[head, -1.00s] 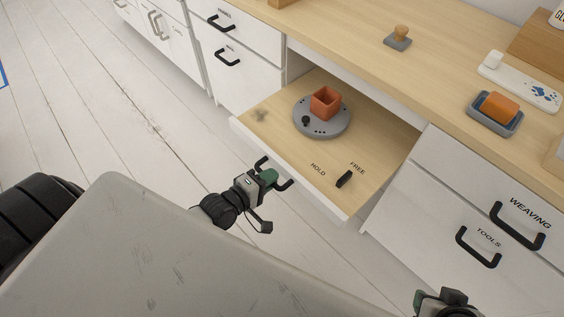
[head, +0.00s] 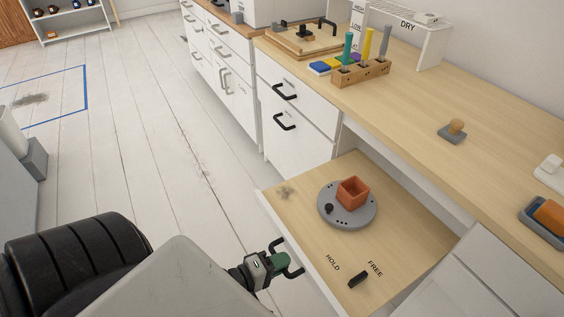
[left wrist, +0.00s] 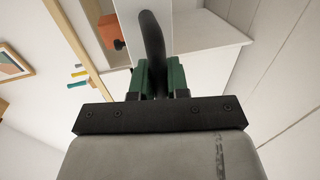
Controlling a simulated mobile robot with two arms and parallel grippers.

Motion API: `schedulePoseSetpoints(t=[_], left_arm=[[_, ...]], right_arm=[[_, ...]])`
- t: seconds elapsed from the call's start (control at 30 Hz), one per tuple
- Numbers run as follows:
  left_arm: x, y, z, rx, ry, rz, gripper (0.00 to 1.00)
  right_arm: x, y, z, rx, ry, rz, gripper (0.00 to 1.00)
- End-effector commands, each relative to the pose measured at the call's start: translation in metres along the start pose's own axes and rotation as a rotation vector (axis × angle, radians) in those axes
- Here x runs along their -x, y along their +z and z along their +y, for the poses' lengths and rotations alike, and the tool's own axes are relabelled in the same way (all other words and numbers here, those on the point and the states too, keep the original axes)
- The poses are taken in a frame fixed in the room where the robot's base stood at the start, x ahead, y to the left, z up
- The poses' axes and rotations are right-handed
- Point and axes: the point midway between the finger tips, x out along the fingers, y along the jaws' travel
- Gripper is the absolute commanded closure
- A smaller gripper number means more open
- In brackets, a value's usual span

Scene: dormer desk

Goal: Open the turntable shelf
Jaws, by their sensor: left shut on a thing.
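The turntable shelf (head: 395,229) is a pulled-out wooden board with a white front edge, extending from under the desk. A grey round turntable (head: 335,217) lies on it with an orange square pot (head: 353,192) on top. A black latch (head: 358,279) sits by the words HOLD and FREE, nearer FREE. My left gripper (head: 283,263) is shut on the black shelf handle (head: 293,272) at the front edge. The left wrist view shows its green fingers (left wrist: 160,78) around the dark handle bar (left wrist: 152,40). My right gripper is out of view.
The desktop (head: 400,110) above holds a wooden stamp (head: 453,131), a rack of coloured tools (head: 361,72) and an orange block in a grey tray (head: 548,216). White drawers with black handles (head: 285,121) stand left of the shelf.

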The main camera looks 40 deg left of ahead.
Motion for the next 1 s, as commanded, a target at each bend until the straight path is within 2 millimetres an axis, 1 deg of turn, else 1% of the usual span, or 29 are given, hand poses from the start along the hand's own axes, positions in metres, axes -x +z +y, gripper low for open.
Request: schedulePoseSetpoints(t=[0.07, 0.1, 0.23, 0.5, 0.57, 0.63, 0.7, 0.8, 1.0], left_arm=[[0.0, 0.0, -0.001, -0.001, -0.002, 0.0, 1.0], [0.0, 0.0, -0.001, -0.001, -0.002, 0.0, 0.8], [0.0, 0.0, 0.0, -0.001, -0.001, 0.0, 0.6], [0.001, 0.0, 0.0, 0.0, -0.001, 0.0, 0.59], [0.003, 0.0, 0.0, 0.0, -0.002, 0.0, 0.59], [0.01, 0.0, 0.0, -0.001, -0.003, 0.0, 0.59], [0.021, 0.0, 0.0, -0.001, -0.006, -0.001, 0.59], [0.042, 0.0, 0.001, -0.001, -0.006, -0.001, 0.59], [0.081, 0.0, 0.001, 0.0, -0.006, -0.001, 0.59]], right_arm=[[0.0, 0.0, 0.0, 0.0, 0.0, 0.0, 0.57], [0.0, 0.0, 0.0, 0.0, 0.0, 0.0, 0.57], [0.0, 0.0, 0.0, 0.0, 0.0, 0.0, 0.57], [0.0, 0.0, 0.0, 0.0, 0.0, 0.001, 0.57], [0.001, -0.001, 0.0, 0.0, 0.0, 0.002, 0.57], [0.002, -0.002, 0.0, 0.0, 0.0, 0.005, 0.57], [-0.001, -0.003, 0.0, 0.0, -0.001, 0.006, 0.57], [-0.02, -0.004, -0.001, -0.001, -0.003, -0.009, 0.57], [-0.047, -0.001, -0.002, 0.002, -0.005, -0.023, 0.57]])
